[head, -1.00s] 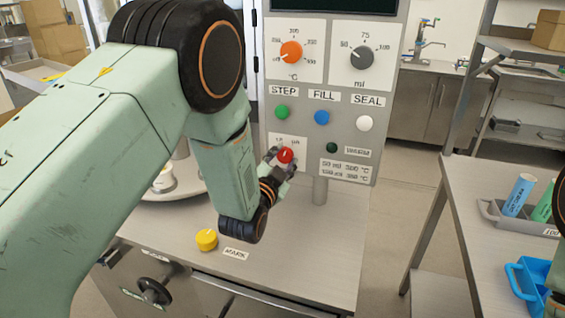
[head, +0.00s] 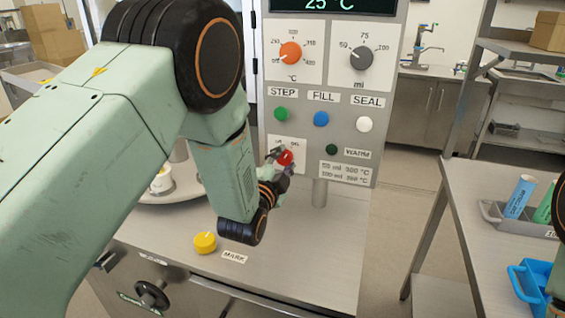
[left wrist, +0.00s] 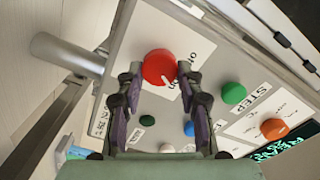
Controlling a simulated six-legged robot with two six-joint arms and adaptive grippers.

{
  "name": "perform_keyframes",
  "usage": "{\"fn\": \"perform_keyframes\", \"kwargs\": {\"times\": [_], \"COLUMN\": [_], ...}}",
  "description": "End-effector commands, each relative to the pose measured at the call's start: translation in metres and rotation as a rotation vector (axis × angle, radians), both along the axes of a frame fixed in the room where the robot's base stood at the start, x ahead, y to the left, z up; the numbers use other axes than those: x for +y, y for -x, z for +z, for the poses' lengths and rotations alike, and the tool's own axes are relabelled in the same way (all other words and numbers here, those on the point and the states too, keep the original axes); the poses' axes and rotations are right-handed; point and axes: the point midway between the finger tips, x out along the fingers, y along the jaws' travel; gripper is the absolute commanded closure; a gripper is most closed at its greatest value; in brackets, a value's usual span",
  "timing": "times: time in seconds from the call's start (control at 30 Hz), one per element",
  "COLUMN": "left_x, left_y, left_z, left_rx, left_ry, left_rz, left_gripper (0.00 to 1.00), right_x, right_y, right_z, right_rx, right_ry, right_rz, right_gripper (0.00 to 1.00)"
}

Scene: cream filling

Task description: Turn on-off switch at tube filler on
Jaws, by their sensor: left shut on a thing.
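The red on-off switch (head: 285,158) is a round knob on the lower left of the tube filler's grey panel (head: 385,60). It shows large in the left wrist view (left wrist: 159,67), with a white pointer line on its face. My left gripper (head: 279,156) is at the switch, its fingers on either side of the knob and shut on it. The display (head: 330,5) above is lit and reads 25 °C. In the head view the fingers partly cover the switch's label plate. My right gripper is not in view.
Green (head: 281,114), blue (head: 321,119) and white (head: 364,124) buttons sit above the switch. Orange (head: 291,52) and grey (head: 361,57) dials are higher up. A yellow knob (head: 204,242) stands on the machine top.

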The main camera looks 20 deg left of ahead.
Motion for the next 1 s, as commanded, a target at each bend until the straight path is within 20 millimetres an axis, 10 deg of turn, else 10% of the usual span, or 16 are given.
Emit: {"fn": "perform_keyframes", "kwargs": {"times": [0.17, 0.2, 0.43, 1.0], "left_x": [0.000, 0.000, 0.000, 0.001], "left_y": [-0.001, -0.001, 0.000, 0.031], "left_z": [0.001, 0.001, 0.001, 0.000], "left_rx": [-0.002, -0.002, -0.002, 0.001], "left_ry": [-0.001, -0.001, 0.000, -0.001], "left_rz": [0.000, 0.000, 0.000, 0.000], "left_gripper": [0.95, 0.60, 0.41, 0.41], "right_x": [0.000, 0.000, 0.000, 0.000], "right_y": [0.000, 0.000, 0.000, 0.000], "right_z": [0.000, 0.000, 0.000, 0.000], "right_rx": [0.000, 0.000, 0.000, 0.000], "right_ry": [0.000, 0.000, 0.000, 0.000], "right_rz": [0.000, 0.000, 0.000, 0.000], "right_gripper": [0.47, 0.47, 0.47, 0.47]}}
